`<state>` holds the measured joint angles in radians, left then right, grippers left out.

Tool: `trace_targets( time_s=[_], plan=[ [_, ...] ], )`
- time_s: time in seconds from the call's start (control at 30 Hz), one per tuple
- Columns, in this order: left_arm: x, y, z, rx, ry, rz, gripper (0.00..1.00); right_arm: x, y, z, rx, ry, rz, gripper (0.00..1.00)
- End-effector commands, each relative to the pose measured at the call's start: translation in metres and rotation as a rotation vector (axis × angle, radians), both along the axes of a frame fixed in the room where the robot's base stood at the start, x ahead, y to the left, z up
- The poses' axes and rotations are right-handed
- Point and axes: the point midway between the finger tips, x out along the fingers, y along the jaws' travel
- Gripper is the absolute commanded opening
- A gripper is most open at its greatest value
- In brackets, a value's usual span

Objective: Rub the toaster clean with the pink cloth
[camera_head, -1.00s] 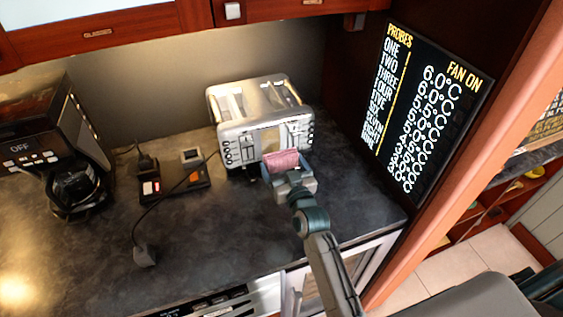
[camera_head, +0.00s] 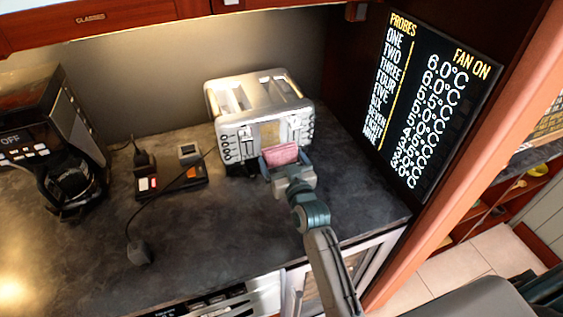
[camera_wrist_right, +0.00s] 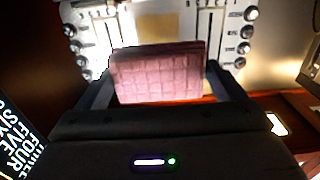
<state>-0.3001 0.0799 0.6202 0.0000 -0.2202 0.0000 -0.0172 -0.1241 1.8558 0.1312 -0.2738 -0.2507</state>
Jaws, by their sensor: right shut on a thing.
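The silver toaster (camera_head: 262,112) stands upright on the dark counter near the back wall; its slots face up and its front has knobs on both sides. My right gripper (camera_head: 283,162) is at the toaster's front, shut on the folded pink cloth (camera_head: 280,154). In the right wrist view the cloth (camera_wrist_right: 158,75) sits between the two fingers, in front of the toaster's face (camera_wrist_right: 225,30). I cannot tell whether the cloth touches the toaster. A tan patch (camera_wrist_right: 158,27) shows on the toaster's front panel above the cloth. My left gripper is not in view.
A coffee maker (camera_head: 50,130) stands at the left. A black device with a cord and plug (camera_head: 138,252) lies left of the toaster. A screen of probe readings (camera_head: 425,100) hangs at the right. The counter's front left (camera_head: 90,255) is clear.

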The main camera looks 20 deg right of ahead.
Motion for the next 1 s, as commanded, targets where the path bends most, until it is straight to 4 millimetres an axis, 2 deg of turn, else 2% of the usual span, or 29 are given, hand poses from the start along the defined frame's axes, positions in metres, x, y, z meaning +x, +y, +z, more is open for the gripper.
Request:
trace_targets(
  time_s=[0.37, 1.0],
  plan=[
    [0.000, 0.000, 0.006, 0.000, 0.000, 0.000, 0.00, 0.000, 0.000, 0.003, 0.000, 0.001, 0.000, 0.61],
    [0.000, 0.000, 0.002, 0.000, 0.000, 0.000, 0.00, 0.053, 0.002, 0.001, 0.000, 0.000, 0.000, 0.61]
  ],
)
